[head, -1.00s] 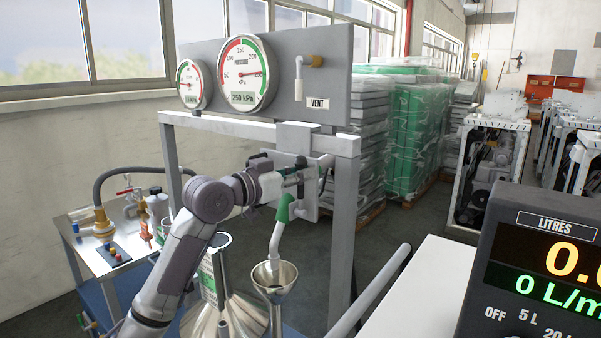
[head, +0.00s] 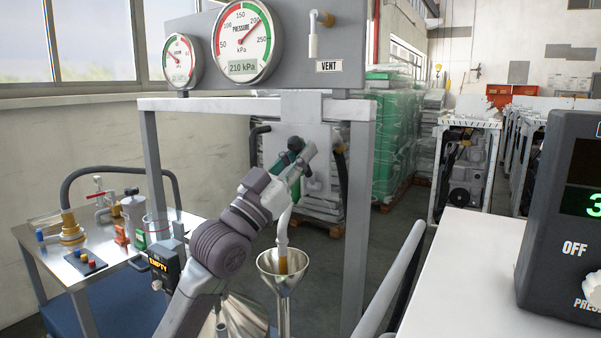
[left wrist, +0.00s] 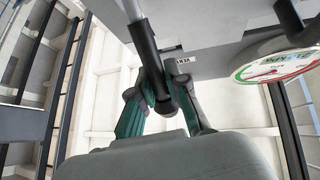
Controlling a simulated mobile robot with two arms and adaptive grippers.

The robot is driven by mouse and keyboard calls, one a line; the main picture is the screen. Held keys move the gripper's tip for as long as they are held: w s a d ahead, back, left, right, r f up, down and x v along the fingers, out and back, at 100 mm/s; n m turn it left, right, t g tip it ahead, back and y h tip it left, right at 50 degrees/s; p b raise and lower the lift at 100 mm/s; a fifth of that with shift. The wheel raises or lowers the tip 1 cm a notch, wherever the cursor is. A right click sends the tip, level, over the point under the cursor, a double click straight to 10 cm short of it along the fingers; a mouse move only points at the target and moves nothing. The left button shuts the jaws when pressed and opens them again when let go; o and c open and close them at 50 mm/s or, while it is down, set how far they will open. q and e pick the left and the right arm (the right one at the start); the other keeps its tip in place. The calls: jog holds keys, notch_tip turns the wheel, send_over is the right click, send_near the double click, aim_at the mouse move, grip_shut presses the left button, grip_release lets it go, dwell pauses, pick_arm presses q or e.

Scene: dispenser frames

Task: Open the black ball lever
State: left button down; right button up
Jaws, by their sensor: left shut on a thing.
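The black lever (left wrist: 146,50) is a dark sleeve on a grey rod. In the left wrist view it runs down between the green-padded fingers of my left gripper (left wrist: 162,100), which are shut on it. In the head view my left gripper (head: 297,160) is at the grey valve plate under the gauge panel, and it mostly hides the lever. My right gripper is in neither view.
The gauge panel (head: 350,65) above carries a dial gauge (head: 243,42) reading 210 kPa and a VENT pipe. Frame posts flank the valve. A side table (head: 85,262) with fittings stands left. A white bench (head: 470,270) with a digital meter (head: 560,240) fills the right.

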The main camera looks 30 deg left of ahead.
pick_arm(q)
jog(key=shift+s+f+t+h+b, duration=0.25)
jog(key=shift+s+t+h+b, duration=0.1)
jog(key=shift+b, duration=0.1)
jog(key=shift+s+a+f+m+t+h+b, duration=0.1)
jog(key=shift+s+m+t+h+b, duration=0.15)
jog(key=shift+m+b, duration=0.25)
jog(key=shift+s+h+b, duration=0.2)
jog(key=shift+h+b, duration=0.1)
jog(key=shift+b, duration=0.1)
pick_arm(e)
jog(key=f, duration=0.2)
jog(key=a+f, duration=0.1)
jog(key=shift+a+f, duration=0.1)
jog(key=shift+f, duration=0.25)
